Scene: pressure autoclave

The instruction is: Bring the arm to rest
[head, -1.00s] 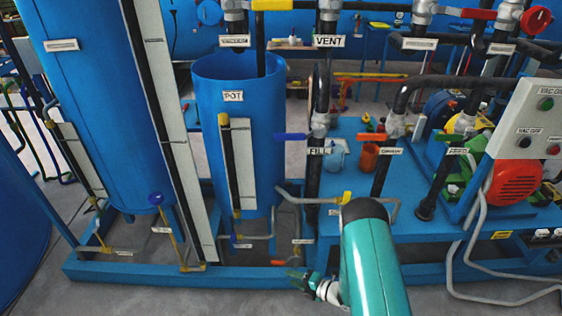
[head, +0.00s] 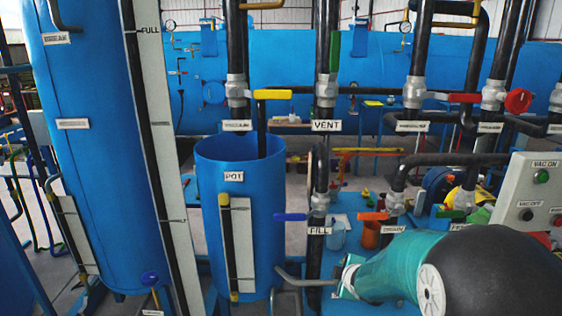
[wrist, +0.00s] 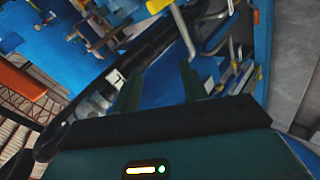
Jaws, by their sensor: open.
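My teal arm (head: 392,266) reaches across the lower right of the head view, with a large dark joint close to the camera. Its far end, with a white part, sits below the FILL label and hides part of the blue skid. The fingers of my gripper are not clear in the head view. In the wrist view, my gripper (wrist: 160,82) shows two dark green fingers set apart, with nothing seen between them. Behind them are blue surfaces and pipes, tilted and hard to make out.
The blue POT tank (head: 215,200) stands left of my arm, beside a taller blue tank (head: 85,150). Black pipes carry a blue FILL handle (head: 290,217), an orange handle (head: 372,216) and a red handle (head: 465,98). A grey control box (head: 528,195) stands at right.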

